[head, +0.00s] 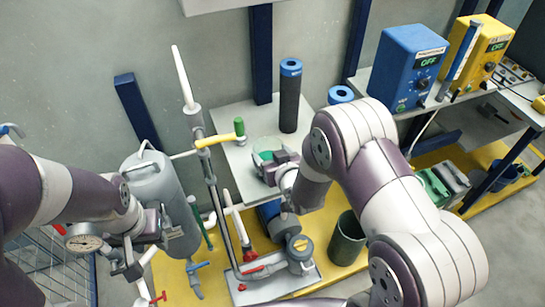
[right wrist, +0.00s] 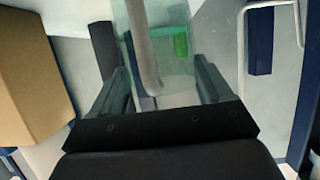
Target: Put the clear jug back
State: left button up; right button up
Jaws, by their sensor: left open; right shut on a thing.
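The clear jug (head: 268,145) is see-through and pale green. In the head view it shows small at my right gripper (head: 272,167), over the light grey shelf, and the gripper hides part of it. In the right wrist view the jug (right wrist: 178,65) stands between the two fingers of my right gripper (right wrist: 163,82), which is shut on it. I cannot tell whether the jug touches the shelf. My left gripper (head: 128,266) is open and empty at the lower left, beside the grey tank.
The grey tank (head: 153,190) and a pipe stand with red and yellow handles (head: 215,141) are left of the shelf (head: 238,168). A dark cylinder with a blue top (head: 289,100) stands behind the jug. Blue (head: 405,68) and yellow (head: 487,50) boxes are at right. A brown box (right wrist: 30,75) shows in the wrist view.

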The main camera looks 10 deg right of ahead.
jog(key=shift+w+f, duration=0.15)
jog(key=shift+f, duration=0.2)
jog(key=shift+f, duration=0.2)
jog(key=o, duration=1.3)
